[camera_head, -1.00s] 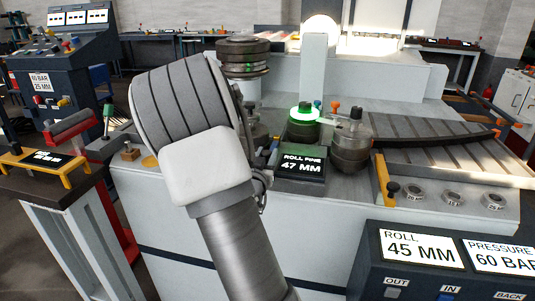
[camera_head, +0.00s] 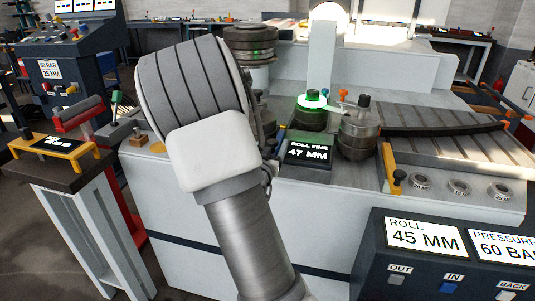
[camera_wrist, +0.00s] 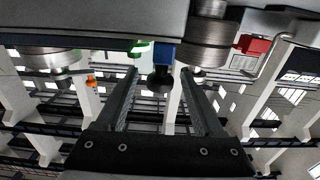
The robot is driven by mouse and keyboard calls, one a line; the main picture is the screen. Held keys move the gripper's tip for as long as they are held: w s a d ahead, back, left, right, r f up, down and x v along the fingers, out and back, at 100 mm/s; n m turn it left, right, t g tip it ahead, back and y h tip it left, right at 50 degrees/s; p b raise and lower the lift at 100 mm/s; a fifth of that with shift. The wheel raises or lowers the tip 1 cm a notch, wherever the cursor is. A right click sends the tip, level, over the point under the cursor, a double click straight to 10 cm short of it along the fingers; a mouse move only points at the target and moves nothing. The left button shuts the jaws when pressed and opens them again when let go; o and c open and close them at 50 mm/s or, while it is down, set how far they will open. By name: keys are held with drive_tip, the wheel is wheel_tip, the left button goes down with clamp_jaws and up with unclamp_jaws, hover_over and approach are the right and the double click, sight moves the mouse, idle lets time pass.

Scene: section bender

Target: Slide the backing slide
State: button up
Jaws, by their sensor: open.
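In the wrist view my gripper (camera_wrist: 158,72) is open, with its two dark fingers apart. A black round knob (camera_wrist: 160,82) on a blue block (camera_wrist: 160,54) shows between and just beyond the fingertips; I cannot tell whether they touch. It may be the backing slide's handle, but no label confirms this. In the head view my own forearm and wrist hide the gripper and this knob. The bender (camera_head: 210,260) has a green-lit roll (camera_head: 311,117) behind a display (camera_head: 308,153) reading 47 MM.
A stacked roll (camera_head: 358,133) stands right of the lit one, and a yellow bar with a black knob (camera_head: 398,178) further right. A control box (camera_head: 380,225) reads ROLL 45 MM. A stand with a yellow gauge (camera_head: 78,160) is at left. In the wrist view, a metal roll (camera_wrist: 207,45) is close by.

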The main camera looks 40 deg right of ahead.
drive_tip(key=p+v, duration=1.6)
drive_tip(key=v, duration=0.1)
drive_tip(key=shift+s, duration=0.15)
idle(0.6)
